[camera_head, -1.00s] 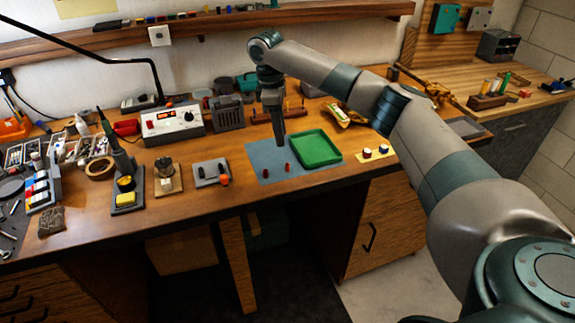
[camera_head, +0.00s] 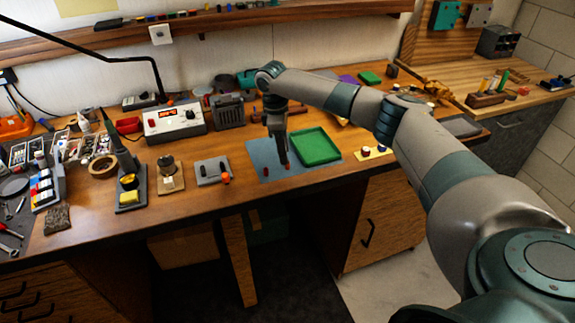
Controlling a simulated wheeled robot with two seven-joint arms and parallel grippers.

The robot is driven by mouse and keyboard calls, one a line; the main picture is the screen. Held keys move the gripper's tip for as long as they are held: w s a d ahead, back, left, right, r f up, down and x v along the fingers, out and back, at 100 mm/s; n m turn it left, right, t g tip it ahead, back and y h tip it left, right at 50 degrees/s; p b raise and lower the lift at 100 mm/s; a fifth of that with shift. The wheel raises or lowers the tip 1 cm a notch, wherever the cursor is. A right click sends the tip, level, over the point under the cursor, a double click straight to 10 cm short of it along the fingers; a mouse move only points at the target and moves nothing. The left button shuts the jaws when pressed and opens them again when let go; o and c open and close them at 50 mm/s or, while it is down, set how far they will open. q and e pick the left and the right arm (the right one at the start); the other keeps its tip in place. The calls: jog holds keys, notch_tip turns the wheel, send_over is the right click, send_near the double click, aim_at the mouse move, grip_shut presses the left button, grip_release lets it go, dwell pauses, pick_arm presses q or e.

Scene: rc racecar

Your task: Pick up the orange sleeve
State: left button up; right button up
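My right gripper (camera_head: 284,160) points down over the blue mat (camera_head: 258,154), with its fingertips right at a small reddish-orange piece (camera_head: 288,166). This piece may be the orange sleeve; it is partly covered by the fingertips and too small to be sure. I cannot tell whether the fingers are around it or just above it, or whether they are open. A second small, dark red piece (camera_head: 267,171) stands on the mat to the left. My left gripper is not in view.
A green tray (camera_head: 316,147) lies just right of the gripper. A grey block (camera_head: 211,171) with an orange knob-like part (camera_head: 225,178) is left of the mat. A yellow pad (camera_head: 372,153) with small round parts is to the right. The table's front edge is close.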

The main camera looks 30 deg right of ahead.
aim_at(288, 169)
jog(key=f+p, duration=0.1)
jog(key=f, duration=0.1)
jog(key=d+f+p, duration=0.1)
jog(key=shift+f, duration=0.75)
grip_shut()
